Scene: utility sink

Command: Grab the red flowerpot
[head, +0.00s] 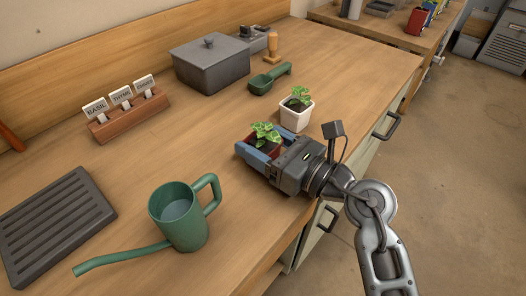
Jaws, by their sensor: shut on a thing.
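The red flowerpot (255,143) holds a small green leafy plant and stands near the front edge of the wooden counter. My gripper (258,152) reaches in from the right, with its blue fingers on either side of the pot. It is shut on the pot. The fingers and gripper body hide much of the pot, and I cannot tell whether its base touches the counter.
A white pot (295,116) with a similar plant stands just behind my gripper. A green scoop (270,79) and grey lidded box (209,68) are farther back. A green watering can (181,225), dark slatted tray (55,225) and label holder (128,117) are left. Counter between them is clear.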

